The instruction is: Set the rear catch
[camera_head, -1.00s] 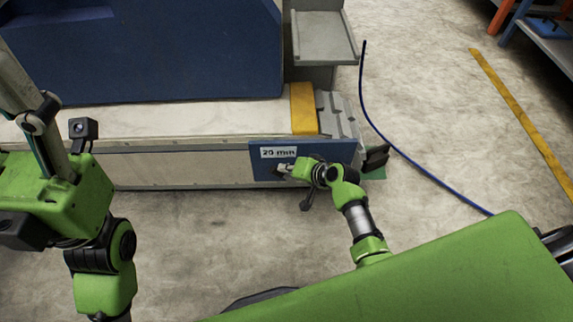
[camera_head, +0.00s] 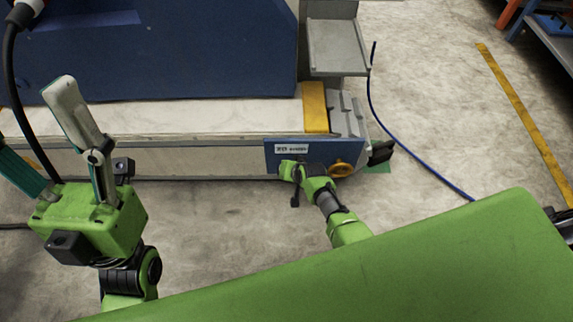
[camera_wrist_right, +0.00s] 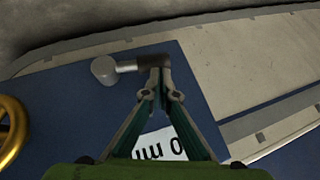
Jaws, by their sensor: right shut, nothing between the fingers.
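A short lever, which looks like a catch, sits on the blue panel (camera_head: 272,153) at the end of the long machine bed. In the right wrist view the lever (camera_wrist_right: 126,66) has a grey round knob at its left end and a dark body at its right. My right gripper (camera_wrist_right: 160,72) is shut, its fingertips at the dark part of the lever; I cannot tell whether they touch. In the head view my right gripper (camera_head: 283,168) is in front of the panel and hides the lever. My left gripper (camera_head: 36,118) has its fingers spread, raised at the left, away from the panel.
A yellow handwheel (camera_head: 341,169) is on the panel, right of my right gripper. A white label (camera_head: 292,148) is above the gripper. A blue cable (camera_head: 425,172) lies on the floor at right.

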